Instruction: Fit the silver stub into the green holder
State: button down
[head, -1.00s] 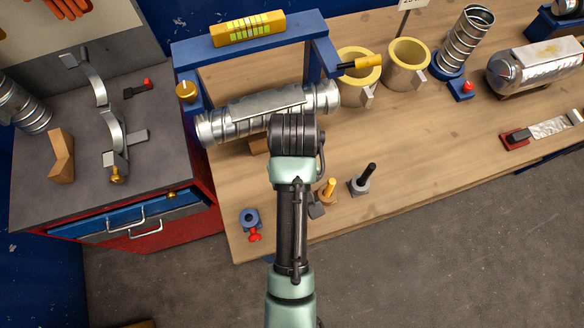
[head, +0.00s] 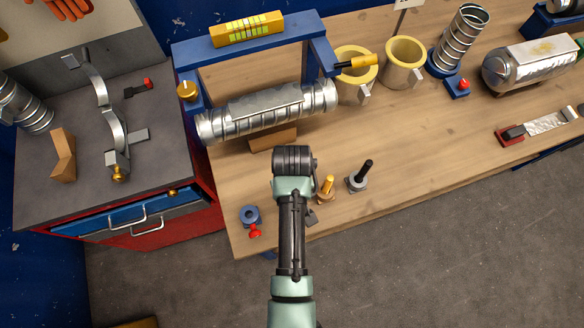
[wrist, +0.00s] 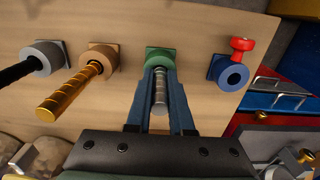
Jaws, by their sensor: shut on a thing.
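In the wrist view the silver stub (wrist: 160,92) stands between the two blue fingers of my gripper (wrist: 160,80), which is shut on it. The green holder (wrist: 160,60) is straight ahead of the fingertips. The stub's far end is at or just over the holder; I cannot tell whether it is inside. In the head view my arm hides the stub, the green holder and the fingers.
A tan holder with a gold stub (head: 326,186) and a grey holder with a black stub (head: 365,172) stand on one side. A blue holder (head: 250,214) with a red piece (head: 255,231) is on the other. A large silver duct (head: 265,110) lies behind.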

jog(key=c, duration=0.8)
grip_release()
jog(key=shift+f, duration=0.1)
